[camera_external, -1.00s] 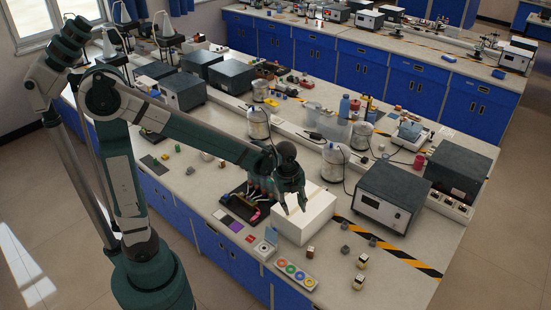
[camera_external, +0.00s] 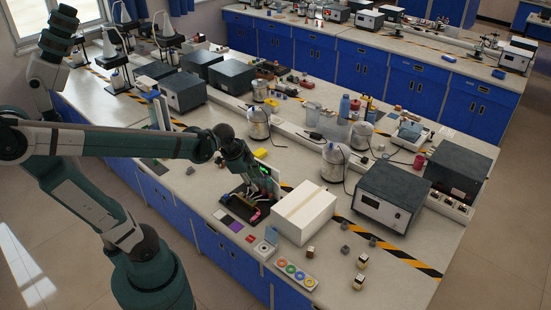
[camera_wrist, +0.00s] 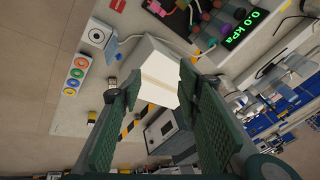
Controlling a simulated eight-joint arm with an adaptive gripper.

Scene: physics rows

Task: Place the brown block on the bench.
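My gripper (camera_external: 260,183) hangs over the dark tray with tools, left of the white box. In the wrist view my gripper (camera_wrist: 158,88) has its two green fingers spread apart with nothing held between them. Several small brownish blocks with pale and dark faces stand on the bench (camera_external: 405,285): one block (camera_external: 310,252) in front of the white box, another block (camera_external: 362,262) and a third block (camera_external: 358,282) farther right. I cannot tell which of them is the brown block. All are well apart from my gripper.
The white box (camera_external: 304,213) stands close to the right of my gripper. A pressure display (camera_external: 265,172) with green digits is close by it. A panel with coloured rings (camera_external: 295,274) lies at the front edge. The bench's front right is mostly clear.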

